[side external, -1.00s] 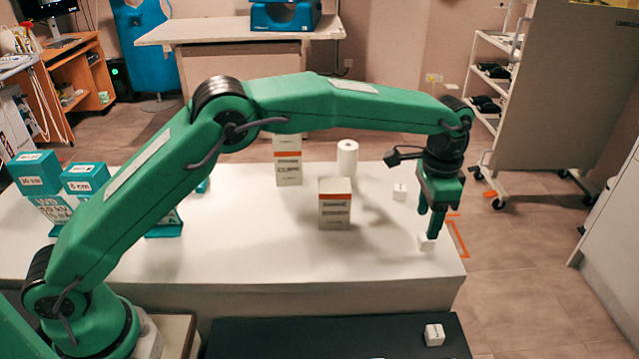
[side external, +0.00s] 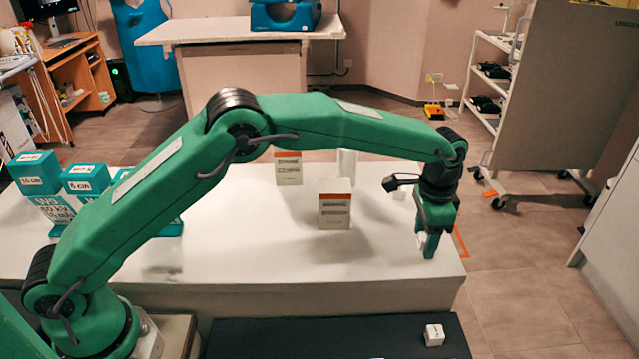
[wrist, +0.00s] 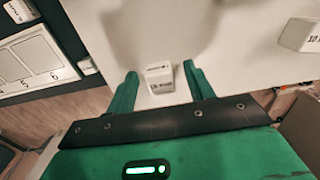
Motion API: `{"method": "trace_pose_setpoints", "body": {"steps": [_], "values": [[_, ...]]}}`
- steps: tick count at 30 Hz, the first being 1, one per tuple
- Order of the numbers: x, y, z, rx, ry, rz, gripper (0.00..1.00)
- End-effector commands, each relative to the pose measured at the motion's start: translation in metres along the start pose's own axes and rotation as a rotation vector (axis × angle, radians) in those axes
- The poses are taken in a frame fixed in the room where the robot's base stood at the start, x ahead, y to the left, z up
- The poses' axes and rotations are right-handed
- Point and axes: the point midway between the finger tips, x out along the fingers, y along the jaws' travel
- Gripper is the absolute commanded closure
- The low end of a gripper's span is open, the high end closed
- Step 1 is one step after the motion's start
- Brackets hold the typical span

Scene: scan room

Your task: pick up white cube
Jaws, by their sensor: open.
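A small white cube (wrist: 160,82) with dark print on its face sits on the white table between the two green fingers of my gripper (wrist: 160,69) in the wrist view. The fingers stand one on each side of it, with visible gaps. In the side view my gripper (side external: 427,246) points down, low at the table's right front corner. The cube (side external: 421,241) shows only partly there, since a finger hides the rest. My gripper is open.
A second white cube (side external: 434,334) lies on a dark surface (side external: 330,337) in front of the table. Another white block (side external: 399,194) stands behind my gripper. White boxes with orange tops, the nearer one (side external: 335,205) left of my gripper, stand on the table (side external: 270,250).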

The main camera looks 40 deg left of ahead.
Motion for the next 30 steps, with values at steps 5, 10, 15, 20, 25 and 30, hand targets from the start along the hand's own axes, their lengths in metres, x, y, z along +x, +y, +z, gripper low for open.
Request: {"method": "trace_pose_setpoints", "body": {"steps": [5, 10, 15, 20, 25, 30], "values": [[-0.0001, 0.0, 0.0001, 0.0, 0.0, 0.0, 0.47], [-0.0002, -0.0001, 0.0, 0.0, 0.0, 0.0, 0.47], [-0.0002, -0.0001, 0.0, 0.0, 0.0, 0.0, 0.81], [-0.0003, -0.0001, 0.0, 0.0, 0.0, 0.0, 0.95], [-0.0005, -0.0001, 0.0, 0.0, 0.0, 0.0, 0.95], [-0.0044, -0.0002, -0.0003, 0.0, 0.001, 0.0, 0.95]]}}
